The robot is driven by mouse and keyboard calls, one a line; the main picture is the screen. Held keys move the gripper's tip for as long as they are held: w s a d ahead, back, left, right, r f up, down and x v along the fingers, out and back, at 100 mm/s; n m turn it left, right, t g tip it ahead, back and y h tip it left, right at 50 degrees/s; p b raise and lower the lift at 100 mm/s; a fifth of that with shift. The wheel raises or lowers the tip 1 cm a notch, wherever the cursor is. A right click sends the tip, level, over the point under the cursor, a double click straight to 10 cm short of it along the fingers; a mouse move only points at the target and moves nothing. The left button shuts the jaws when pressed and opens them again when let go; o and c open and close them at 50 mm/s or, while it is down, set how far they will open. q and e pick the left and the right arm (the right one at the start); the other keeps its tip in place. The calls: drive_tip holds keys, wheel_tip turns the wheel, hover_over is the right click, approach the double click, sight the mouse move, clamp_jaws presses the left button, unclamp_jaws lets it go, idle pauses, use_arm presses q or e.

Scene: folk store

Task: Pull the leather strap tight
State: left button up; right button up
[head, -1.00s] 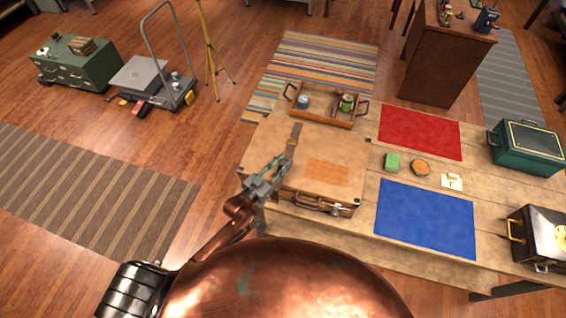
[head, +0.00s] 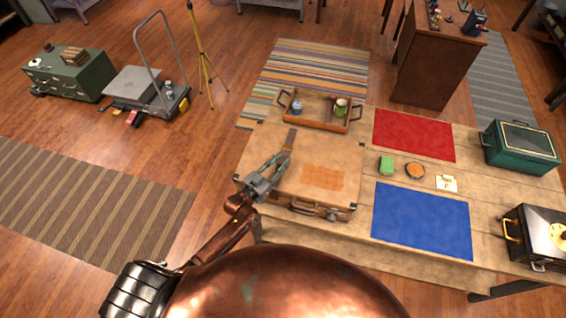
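A tan suitcase (head: 338,159) lies flat on the left part of the wooden table, with its handle side towards me and an orange patch on its lid. A dark brown leather strap (head: 291,138) runs over the lid near its left side. My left gripper (head: 286,157) is over the left part of the lid, its fingertips at the near end of the visible strap. Its fingers hide the rest of the strap. I cannot tell whether they are closed on it. My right gripper is not in view.
A wooden tray (head: 337,126) with small items stands behind the suitcase. Right of it lie a red mat (head: 414,134), a blue mat (head: 421,220), a green block (head: 386,166) and a round dish (head: 415,171). A teal box (head: 521,147) and a black case (head: 537,238) stand at the right.

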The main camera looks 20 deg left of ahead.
use_arm(q)
drive_tip(key=o, duration=0.3)
drive_tip(key=shift+o, duration=0.5)
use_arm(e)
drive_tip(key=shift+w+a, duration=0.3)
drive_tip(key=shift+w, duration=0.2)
use_arm(q)
drive_tip(key=shift+s+a, duration=0.1)
drive_tip(key=shift+s, duration=0.15)
drive_tip(key=v, duration=1.1)
drive_tip(key=shift+s, duration=0.25)
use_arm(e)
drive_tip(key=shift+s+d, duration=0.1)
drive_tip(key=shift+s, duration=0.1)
